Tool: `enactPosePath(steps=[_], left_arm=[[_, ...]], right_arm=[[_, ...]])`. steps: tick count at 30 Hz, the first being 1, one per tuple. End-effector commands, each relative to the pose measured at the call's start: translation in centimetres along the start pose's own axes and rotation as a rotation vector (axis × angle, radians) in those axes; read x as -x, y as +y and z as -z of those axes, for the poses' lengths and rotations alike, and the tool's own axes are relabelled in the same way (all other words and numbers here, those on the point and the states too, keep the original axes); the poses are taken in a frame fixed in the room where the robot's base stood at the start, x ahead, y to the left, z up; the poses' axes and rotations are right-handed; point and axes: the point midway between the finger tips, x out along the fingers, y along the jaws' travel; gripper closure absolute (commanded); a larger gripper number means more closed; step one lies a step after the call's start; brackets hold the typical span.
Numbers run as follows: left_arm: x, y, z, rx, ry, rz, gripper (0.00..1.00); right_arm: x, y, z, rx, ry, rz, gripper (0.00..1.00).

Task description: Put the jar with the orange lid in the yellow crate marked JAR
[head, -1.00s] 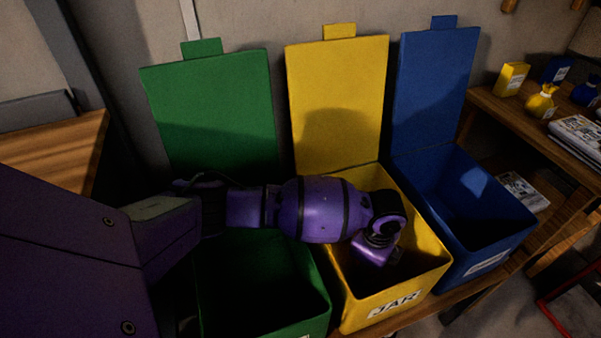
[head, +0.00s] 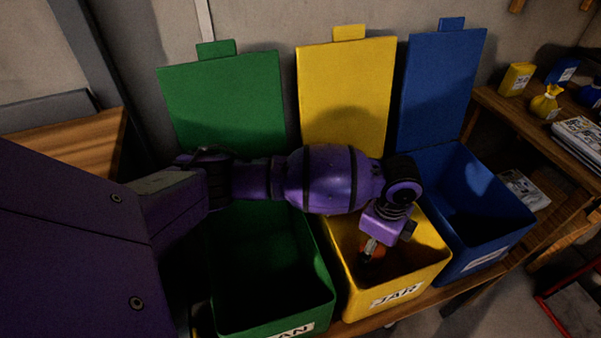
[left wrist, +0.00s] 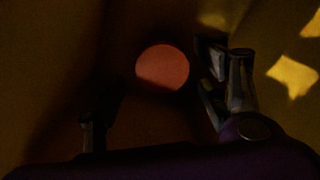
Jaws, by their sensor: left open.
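The yellow crate marked JAR (head: 398,293) stands in the middle with its lid up. My left gripper (head: 370,250) points down over the crate's opening, its fingers partly visible. In the left wrist view the round orange lid (left wrist: 162,67) lies beyond the spread fingers of my left gripper (left wrist: 160,85), with dark gaps on both sides. The jar's body is hidden under the lid. My right gripper is not in view.
An open green crate (head: 322,290) stands left of the yellow one, an open blue crate (head: 500,240) right of it. Their raised lids stand behind. A wooden shelf (head: 495,103) at the right holds a yellow box, a yellow bag, blue items and newspapers.

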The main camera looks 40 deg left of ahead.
Motion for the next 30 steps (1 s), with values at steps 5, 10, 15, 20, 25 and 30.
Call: enactPosePath(steps=[5, 10, 15, 20, 25, 30], left_arm=[[3.4, -0.2, 0.1, -0.002, 0.002, 0.006, 0.33], [4.5, -0.2, 0.1, -0.001, 0.001, 0.004, 0.33], [4.5, -0.2, 0.1, -0.001, 0.001, 0.003, 0.33], [4.5, -0.2, 0.1, -0.001, 0.001, 0.003, 0.33], [4.5, -0.1, 0.1, -0.001, 0.001, 0.002, 0.33], [5.8, -0.3, 0.1, -0.001, 0.001, 0.011, 0.33]], right_arm=[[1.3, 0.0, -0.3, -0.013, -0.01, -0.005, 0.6], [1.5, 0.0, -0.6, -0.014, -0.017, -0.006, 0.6], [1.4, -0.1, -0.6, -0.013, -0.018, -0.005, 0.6], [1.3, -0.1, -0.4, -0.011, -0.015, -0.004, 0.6], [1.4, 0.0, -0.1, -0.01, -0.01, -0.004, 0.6], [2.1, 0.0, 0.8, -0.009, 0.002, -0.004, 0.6]])
